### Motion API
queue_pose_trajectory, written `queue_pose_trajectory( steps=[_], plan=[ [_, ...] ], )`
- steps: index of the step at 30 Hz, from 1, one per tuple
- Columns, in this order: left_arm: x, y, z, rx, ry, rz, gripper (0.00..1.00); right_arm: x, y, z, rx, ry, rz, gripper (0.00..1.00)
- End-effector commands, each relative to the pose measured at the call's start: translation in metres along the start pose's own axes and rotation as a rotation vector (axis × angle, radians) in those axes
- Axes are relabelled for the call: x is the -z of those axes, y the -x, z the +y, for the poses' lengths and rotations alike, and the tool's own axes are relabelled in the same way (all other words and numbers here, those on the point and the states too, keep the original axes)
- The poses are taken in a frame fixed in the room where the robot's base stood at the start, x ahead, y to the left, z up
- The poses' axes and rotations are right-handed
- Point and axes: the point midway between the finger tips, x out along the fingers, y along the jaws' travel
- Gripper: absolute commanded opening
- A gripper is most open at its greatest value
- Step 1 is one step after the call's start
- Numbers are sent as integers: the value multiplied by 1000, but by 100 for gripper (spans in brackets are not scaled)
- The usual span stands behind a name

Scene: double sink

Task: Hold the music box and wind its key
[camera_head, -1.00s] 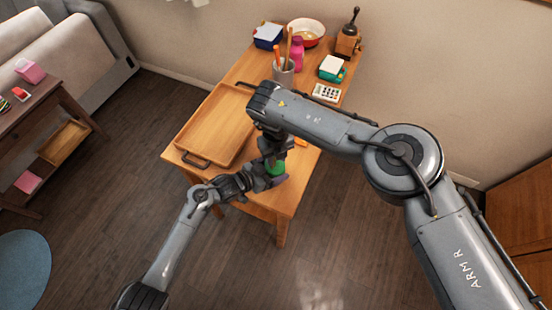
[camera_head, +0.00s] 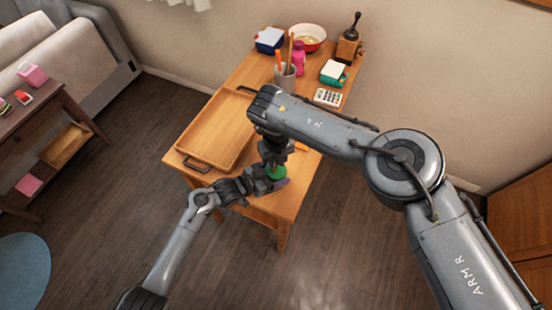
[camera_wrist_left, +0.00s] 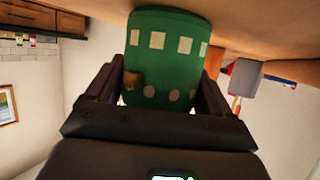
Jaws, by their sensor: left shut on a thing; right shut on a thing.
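The green music box (camera_head: 277,172), with cream squares around it, is at the front right of the wooden table, mostly covered by my grippers. My left gripper (camera_head: 270,181) is shut on its body. In the left wrist view the music box (camera_wrist_left: 165,60) sits between the two fingers, with a small brown block on its side. My right gripper (camera_head: 275,160) comes down from above onto the top of the box and is shut. The key is hidden by that gripper in the head view.
A wooden tray (camera_head: 186,146) with dark handles lies left on the table. A grey cup with utensils (camera_head: 285,76), pink bottle (camera_head: 299,58), calculator (camera_head: 327,97), red bowl (camera_head: 318,37) and coffee grinder (camera_head: 349,46) stand farther back. An orange item (camera_head: 301,146) lies close beside my right gripper.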

Motion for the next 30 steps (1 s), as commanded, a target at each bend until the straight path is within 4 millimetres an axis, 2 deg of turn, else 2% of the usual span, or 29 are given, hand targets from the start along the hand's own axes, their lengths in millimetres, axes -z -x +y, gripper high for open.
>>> queue_pose_trajectory(
  steps=[1,18,19,21,30],
  plan=[
    [4,-5,8,-19,-11,17,48,4,-24,-4,12,5,0,0],
    [3,-5,8,-19,-10,17,48,4,-24,-5,12,4,0,0],
    [3,-5,8,-19,-10,17,48,4,-24,-5,12,4,0,20],
    [3,-5,8,-19,-10,16,48,4,-24,-5,12,4,0,31],
    [3,-5,8,-19,-10,17,48,4,-24,-5,12,5,0,32]
  ],
)
